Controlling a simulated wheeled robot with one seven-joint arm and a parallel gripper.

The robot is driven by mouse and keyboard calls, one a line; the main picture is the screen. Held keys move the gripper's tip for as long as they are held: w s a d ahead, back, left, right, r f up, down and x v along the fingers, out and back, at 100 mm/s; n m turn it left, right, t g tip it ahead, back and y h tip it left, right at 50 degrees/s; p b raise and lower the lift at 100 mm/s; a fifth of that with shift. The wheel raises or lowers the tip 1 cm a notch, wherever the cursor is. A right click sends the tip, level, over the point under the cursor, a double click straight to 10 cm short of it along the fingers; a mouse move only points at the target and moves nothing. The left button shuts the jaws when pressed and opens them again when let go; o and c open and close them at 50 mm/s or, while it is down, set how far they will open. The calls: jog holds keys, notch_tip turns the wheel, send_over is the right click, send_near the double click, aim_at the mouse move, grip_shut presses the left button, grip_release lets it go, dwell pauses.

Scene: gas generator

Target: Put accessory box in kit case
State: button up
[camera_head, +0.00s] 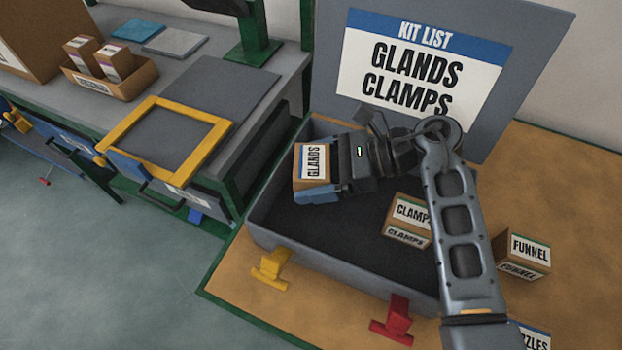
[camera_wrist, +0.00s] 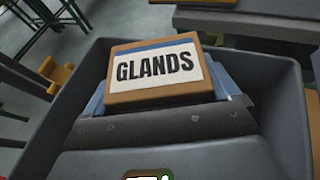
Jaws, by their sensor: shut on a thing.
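The open grey kit case (camera_head: 335,258) stands on the tan surface, its lid up with a kit list sheet (camera_head: 420,65) reading GLANDS and CLAMPS. My gripper (camera_head: 318,182) is shut on the GLANDS box (camera_head: 311,165), a brown box with a white and blue label. The box is over the left part of the case; its exact height above the floor of the case is hard to tell. In the wrist view the GLANDS box (camera_wrist: 157,68) sits between the jaws, with case walls (camera_wrist: 285,100) around it. The CLAMPS box (camera_head: 408,220) is inside the case on the right.
A FUNNEL box (camera_head: 521,253) stands outside the case at right, with another partly hidden box (camera_head: 533,338) below it. Yellow (camera_head: 270,268) and red (camera_head: 393,322) latches stick out at the case front. A workbench with a yellow frame (camera_head: 215,135) is at left.

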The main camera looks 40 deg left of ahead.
jog(key=shift+w+a+f, duration=0.1)
jog(key=shift+a+f, duration=0.2)
jog(key=shift+f, duration=0.15)
jog(key=shift+f+p, duration=0.3)
jog(key=shift+f, duration=1.45)
jog(key=shift+f, duration=0.15)
jog(key=o, duration=0.9)
jog(key=shift+r, duration=0.25)
jog(key=b+v, duration=0.1)
jog(key=v, duration=0.5)
jog(key=shift+w+d+f+b, duration=0.1)
jog(key=shift+f+b, duration=0.05)
jog(key=shift+b, duration=0.25)
jog(key=shift+w+d+r, duration=0.3)
jog(key=shift+d, duration=0.15)
